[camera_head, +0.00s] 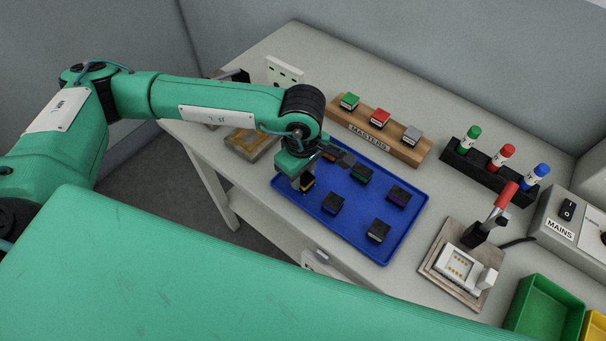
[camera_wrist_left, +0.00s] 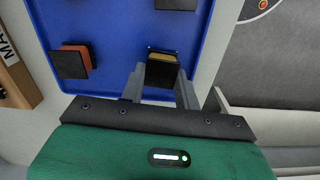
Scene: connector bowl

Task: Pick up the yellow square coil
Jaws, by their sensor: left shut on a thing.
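The yellow square coil (camera_wrist_left: 161,70) has a black top and yellow sides, and sits between the two grey fingers of my left gripper (camera_wrist_left: 160,82) in the left wrist view. The fingers are shut on it. In the head view, my left gripper (camera_head: 304,180) points down at the left part of the blue tray (camera_head: 345,236), and a bit of the yellow coil (camera_head: 308,186) shows at its fingertips. The coil is low over the tray; I cannot tell whether it touches the tray floor. My right gripper is not in view.
Several other black-topped coils lie on the tray, including a green one (camera_head: 360,175), a purple one (camera_head: 398,196) and an orange-red one (camera_wrist_left: 76,60). The wooden masters rack (camera_head: 380,138) stands behind. A lever fixture (camera_head: 462,268) and a green bin (camera_head: 545,308) are at right.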

